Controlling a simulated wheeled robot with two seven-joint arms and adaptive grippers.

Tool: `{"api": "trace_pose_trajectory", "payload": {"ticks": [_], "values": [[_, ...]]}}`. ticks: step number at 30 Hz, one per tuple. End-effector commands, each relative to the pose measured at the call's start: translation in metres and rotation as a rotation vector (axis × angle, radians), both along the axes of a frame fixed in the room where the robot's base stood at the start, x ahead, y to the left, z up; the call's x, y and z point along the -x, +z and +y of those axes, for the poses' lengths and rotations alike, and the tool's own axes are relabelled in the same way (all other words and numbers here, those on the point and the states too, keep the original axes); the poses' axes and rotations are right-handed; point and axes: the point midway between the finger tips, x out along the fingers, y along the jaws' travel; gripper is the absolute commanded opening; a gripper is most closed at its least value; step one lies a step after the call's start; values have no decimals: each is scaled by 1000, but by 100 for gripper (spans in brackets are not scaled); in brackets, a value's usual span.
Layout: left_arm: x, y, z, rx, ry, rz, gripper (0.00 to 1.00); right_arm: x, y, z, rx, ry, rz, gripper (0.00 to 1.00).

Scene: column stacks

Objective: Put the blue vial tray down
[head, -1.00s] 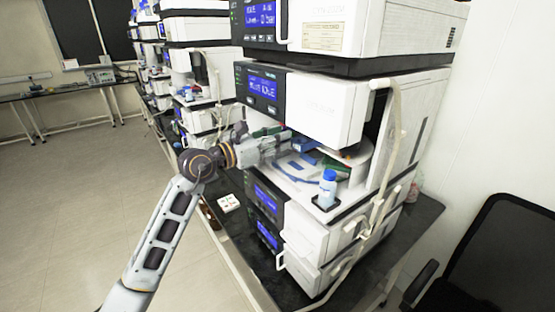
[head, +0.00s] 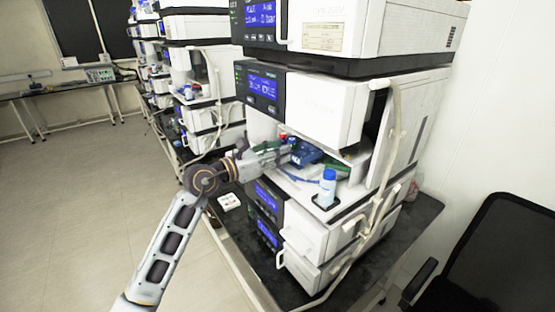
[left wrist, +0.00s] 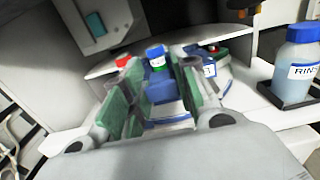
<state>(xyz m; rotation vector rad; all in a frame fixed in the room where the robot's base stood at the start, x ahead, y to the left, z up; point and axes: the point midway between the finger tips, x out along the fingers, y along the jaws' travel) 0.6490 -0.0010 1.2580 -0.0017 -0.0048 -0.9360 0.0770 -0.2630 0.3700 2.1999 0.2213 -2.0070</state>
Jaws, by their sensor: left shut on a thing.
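The blue vial tray (head: 305,153) is inside the open bay of the middle instrument in the stack, with coloured vial caps showing near it. My left gripper (head: 284,154) reaches in from the left and is shut on the tray. In the left wrist view the green-padded fingers (left wrist: 156,95) stand on both sides of the blue tray (left wrist: 160,90). A vial with a blue cap (left wrist: 155,56) and a red cap (left wrist: 123,61) show just beyond. I cannot tell whether the tray touches the surface beneath it. My right gripper is not in view.
A blue-capped rinse bottle (head: 328,188) stands in a dark holder at the bay's front right; it also shows in the left wrist view (left wrist: 298,55). The instrument's upper housing (head: 325,108) overhangs the bay. A pale tube (head: 391,150) runs down the right side.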

Motion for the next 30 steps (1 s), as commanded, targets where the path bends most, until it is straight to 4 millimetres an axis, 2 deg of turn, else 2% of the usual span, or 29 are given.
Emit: {"api": "trace_pose_trajectory", "payload": {"ticks": [6,30], "values": [[-1,-22,0,2,1,2,0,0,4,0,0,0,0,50],[-4,-34,1,0,1,0,0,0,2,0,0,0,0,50]]}}
